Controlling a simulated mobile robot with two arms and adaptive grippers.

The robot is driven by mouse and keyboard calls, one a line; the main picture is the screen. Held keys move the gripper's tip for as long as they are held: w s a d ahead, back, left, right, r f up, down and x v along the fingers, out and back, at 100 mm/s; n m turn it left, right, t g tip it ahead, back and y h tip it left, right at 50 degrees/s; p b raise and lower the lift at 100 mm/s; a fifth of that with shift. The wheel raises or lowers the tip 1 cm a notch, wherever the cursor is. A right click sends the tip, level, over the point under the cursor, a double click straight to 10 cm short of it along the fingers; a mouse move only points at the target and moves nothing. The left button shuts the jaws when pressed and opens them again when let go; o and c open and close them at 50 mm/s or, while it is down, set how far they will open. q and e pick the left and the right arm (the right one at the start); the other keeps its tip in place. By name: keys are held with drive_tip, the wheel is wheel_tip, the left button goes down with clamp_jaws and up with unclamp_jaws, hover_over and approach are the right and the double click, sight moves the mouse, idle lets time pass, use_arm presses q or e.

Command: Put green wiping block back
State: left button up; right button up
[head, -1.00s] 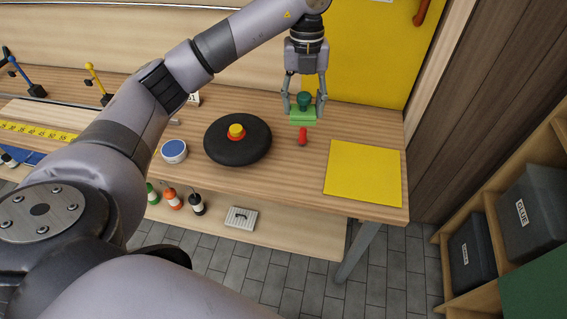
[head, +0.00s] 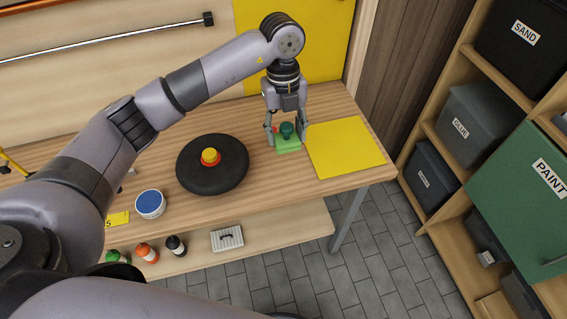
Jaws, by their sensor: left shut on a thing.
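The green wiping block (head: 288,146), a light green pad with a dark green knob on top, is at the bench's right part, just left of the yellow mat (head: 345,150). My left gripper (head: 286,131) comes down from above and is shut on the block's knob. The block looks level. I cannot tell whether it touches the bench top or hangs just above it. A small red thing is mostly hidden behind the gripper and block. My right gripper is not in view.
A black round disc (head: 190,178) with a yellow and red knob lies left of the block. A tub with a blue lid (head: 150,203) stands further left. Bottles (head: 147,252) and a grey case (head: 227,238) are on the lower shelf. A shelf with bins (head: 468,120) stands right.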

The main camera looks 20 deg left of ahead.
use_arm(q)
wheel_tip(320, 180, down, 8)
drive_tip(key=shift+s+a+r+p, duration=0.1)
drive_tip(key=shift+a+r+p, duration=0.05)
drive_tip(key=shift+p, duration=0.45)
drive_tip(key=shift+f, duration=0.95)
wheel_tip(320, 180, down, 3)
drive_tip(key=shift+r+p, duration=0.2)
drive_tip(key=shift+p, duration=0.1)
drive_tip(key=shift+f, duration=0.45)
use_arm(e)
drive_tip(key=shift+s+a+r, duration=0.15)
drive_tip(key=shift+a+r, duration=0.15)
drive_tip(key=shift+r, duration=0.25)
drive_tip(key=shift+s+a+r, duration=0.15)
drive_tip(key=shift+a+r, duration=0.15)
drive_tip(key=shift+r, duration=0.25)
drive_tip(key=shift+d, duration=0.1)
use_arm(q)
drive_tip(key=shift+f, duration=0.15)
drive_tip(key=o, duration=1.3)
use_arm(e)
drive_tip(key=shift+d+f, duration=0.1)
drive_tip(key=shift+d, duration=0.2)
